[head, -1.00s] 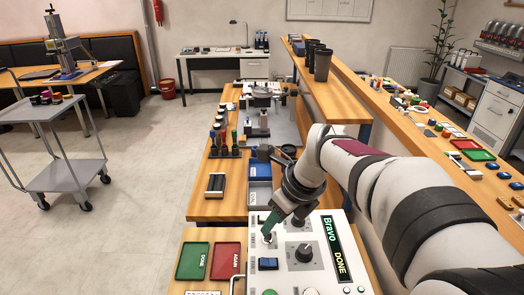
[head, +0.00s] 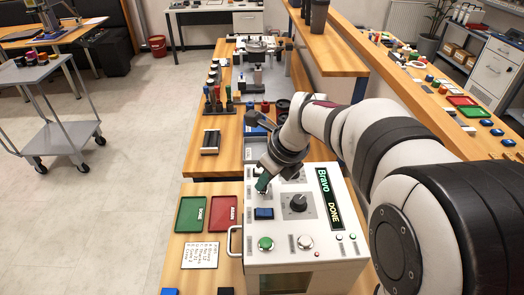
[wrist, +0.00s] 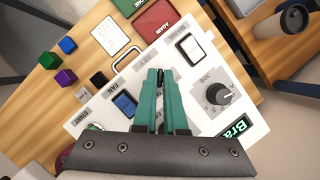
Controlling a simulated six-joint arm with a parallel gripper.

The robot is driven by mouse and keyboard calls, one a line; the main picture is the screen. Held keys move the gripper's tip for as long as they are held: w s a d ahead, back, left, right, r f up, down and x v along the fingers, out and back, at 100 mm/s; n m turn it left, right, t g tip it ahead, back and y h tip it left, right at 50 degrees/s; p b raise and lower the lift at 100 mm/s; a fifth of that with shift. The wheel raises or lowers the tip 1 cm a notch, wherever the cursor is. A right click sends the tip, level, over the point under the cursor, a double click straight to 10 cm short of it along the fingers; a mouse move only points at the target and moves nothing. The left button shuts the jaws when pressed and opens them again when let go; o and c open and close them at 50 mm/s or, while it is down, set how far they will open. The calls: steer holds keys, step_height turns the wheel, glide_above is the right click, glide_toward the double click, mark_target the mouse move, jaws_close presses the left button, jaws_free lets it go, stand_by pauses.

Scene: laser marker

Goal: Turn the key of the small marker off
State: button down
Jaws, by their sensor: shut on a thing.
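The small marker (head: 310,262) is a white box with a sloped control panel and a green display reading "Bravo DONE" (head: 328,200). My gripper (head: 261,188) reaches down to the panel's far left part, just beyond the blue rocker switch (head: 263,213). In the wrist view its green fingers (wrist: 161,76) are shut on a small dark piece, the key (wrist: 161,74), between the blue FAN rocker (wrist: 124,104) and the white MAINS rocker (wrist: 188,47). The fingers hide most of the key, so its turn position cannot be read.
A black knob (head: 298,202), a green button (head: 265,243) and a white button (head: 305,242) sit on the same panel. A green DONE tray (head: 190,214) and a red AGAIN tray (head: 223,213) lie left of the marker, with a printed card (head: 200,255) in front.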

stand_by(0.3)
steer(key=n+g+y, duration=0.1)
steer(key=n, duration=0.3)
steer(key=shift+w+d, duration=0.1)
steer(key=n+g, duration=0.2)
steer(key=n, duration=0.3)
steer(key=shift+w+n, duration=0.15)
steer(key=shift+n, duration=0.15)
steer(key=n+g, duration=0.2)
steer(key=n, duration=0.2)
steer(key=shift+w, duration=0.1)
steer(key=shift+w+n+g+h, duration=0.1)
steer(key=shift+n+g+h, duration=0.45)
steer(key=shift+n, duration=1.55)
steer(key=c, duration=1)
jaws_free()
steer(key=shift+r, duration=0.1)
steer(key=v, duration=0.7)
steer(key=shift+w+r, duration=0.15)
